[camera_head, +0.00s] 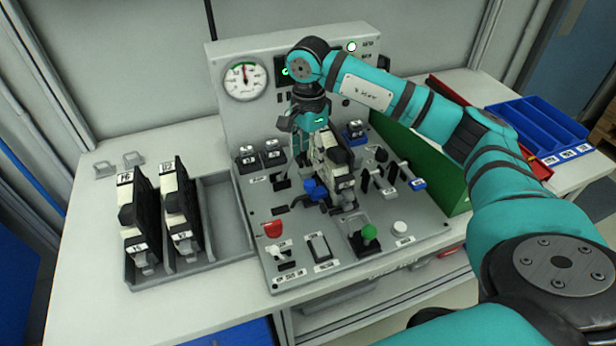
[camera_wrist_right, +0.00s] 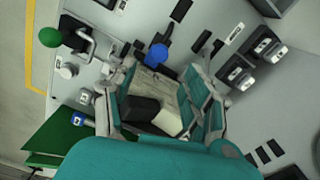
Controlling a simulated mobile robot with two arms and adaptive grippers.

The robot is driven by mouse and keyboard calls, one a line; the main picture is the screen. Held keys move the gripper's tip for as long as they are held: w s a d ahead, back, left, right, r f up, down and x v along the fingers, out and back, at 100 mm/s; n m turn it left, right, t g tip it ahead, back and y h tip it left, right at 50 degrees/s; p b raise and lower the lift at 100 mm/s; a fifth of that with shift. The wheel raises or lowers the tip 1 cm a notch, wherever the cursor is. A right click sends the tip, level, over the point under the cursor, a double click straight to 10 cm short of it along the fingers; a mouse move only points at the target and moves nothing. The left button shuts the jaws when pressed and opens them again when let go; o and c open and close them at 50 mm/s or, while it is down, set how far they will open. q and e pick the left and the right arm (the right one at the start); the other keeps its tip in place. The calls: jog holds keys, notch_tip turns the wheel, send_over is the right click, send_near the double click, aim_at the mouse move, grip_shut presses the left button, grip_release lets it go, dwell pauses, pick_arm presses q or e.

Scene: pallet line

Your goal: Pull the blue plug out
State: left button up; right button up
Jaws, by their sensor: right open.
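A blue, rounded knob-like piece (camera_head: 314,187), which looks like the blue plug, sits on the grey control panel (camera_head: 290,225), left of a black and off-white module (camera_head: 338,160). The blue piece also shows in the right wrist view (camera_wrist_right: 157,53), just beyond the fingertips. My right gripper (camera_head: 318,150) points down over the panel behind the blue piece. In the right wrist view it (camera_wrist_right: 160,76) is open, its teal-padded fingers on either side of the black and off-white module. I cannot tell whether they touch it. My left gripper is not in view.
A round gauge (camera_head: 245,81) is on the upright back panel. A green-knobbed lever (camera_head: 368,234), a red button (camera_head: 273,229) and several switches crowd the panel. A grey tray (camera_head: 216,255) with two modules stands left. A green wall (camera_head: 440,180) and blue bin (camera_head: 545,128) stand right.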

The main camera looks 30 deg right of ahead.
aim_at(307, 183)
notch_tip(307, 183, down, 9)
jog(key=shift+r+p, duration=0.1)
jog(key=shift+p, duration=0.75)
jog(key=shift+f, duration=0.35)
jog(key=c, duration=1)
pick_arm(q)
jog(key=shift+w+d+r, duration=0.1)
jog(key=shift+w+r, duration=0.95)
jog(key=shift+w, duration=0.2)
pick_arm(e)
grip_shut()
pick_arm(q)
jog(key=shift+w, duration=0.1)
pick_arm(e)
jog(key=shift+w+a, duration=0.1)
